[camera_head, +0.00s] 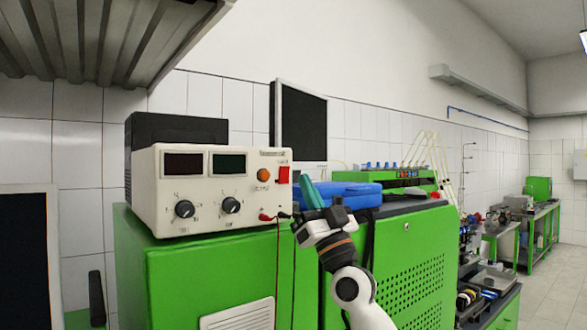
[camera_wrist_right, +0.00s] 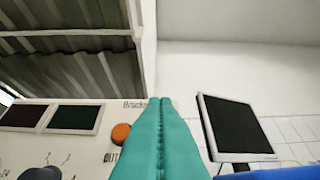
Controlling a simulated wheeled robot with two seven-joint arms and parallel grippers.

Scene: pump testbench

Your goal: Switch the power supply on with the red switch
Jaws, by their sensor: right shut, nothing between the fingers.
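The power supply (camera_head: 155,215) has a cream front and a black rear part, and stands on a green cabinet. The red switch (camera_head: 283,174) sits at the upper right of its front panel, to the right of a round orange part (camera_head: 263,174). My right gripper (camera_head: 307,182) has teal fingers, shut and empty, pointing up just right of the switch in the head view. A small gap shows there between fingers and switch; depth is unclear. In the right wrist view the shut fingers (camera_wrist_right: 160,102) cover the panel's right part and the switch is hidden. My left gripper is out of view.
A monitor (camera_head: 301,125) stands behind the power supply. A blue case (camera_head: 345,193) lies right of it, behind my right gripper. Red and black leads hang from the panel's lower right. A metal shelf (camera_head: 100,40) overhangs at the upper left.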

